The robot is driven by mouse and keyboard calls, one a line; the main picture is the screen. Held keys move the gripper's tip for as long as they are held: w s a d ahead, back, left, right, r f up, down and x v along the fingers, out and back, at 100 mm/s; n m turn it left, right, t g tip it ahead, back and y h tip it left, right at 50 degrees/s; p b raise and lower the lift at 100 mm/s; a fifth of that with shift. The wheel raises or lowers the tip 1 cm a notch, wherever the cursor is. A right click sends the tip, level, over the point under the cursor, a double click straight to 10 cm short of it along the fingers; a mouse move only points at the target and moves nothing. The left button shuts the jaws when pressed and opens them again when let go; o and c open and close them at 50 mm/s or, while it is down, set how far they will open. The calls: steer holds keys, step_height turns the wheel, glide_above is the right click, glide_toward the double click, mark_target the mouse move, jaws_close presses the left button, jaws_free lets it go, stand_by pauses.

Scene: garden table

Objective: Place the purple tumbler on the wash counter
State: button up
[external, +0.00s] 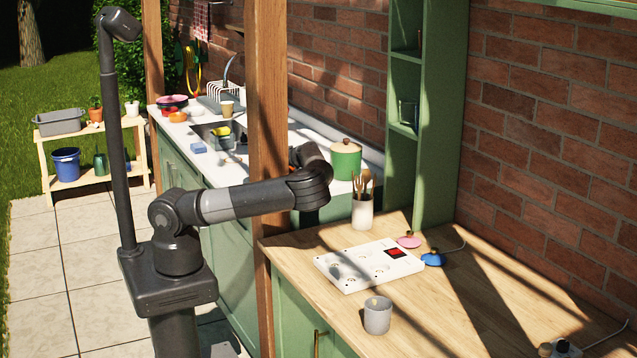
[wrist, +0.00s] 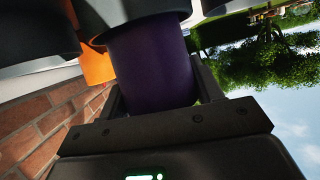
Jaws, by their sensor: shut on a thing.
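The purple tumbler (wrist: 152,70) fills the middle of the wrist view. It stands between the two dark fingers of my gripper (wrist: 160,88), which is shut on it. Dark rounded shapes cover its upper end in that view, and I cannot tell what they are. In the external view the tumbler and my fingertips are hidden behind my arm and the wooden post. The wash counter (external: 225,174) is the white-topped run with a sink along the brick wall, left of and behind the post. I cannot tell how high the tumbler is above any surface.
The wash counter holds a blue sponge (external: 198,148), a tan cup (external: 226,108), a pink-lidded pan (external: 172,101) and a green pot (external: 345,160). A wooden post (external: 267,130) stands at its front. The wooden table (external: 450,310) carries a white panel (external: 350,272) and a grey cup (external: 377,318).

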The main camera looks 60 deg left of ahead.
steer(key=shift+f, duration=0.85)
steer(key=shift+f, duration=0.15)
steer(key=o, duration=1.2)
steer(key=shift+c, duration=0.2)
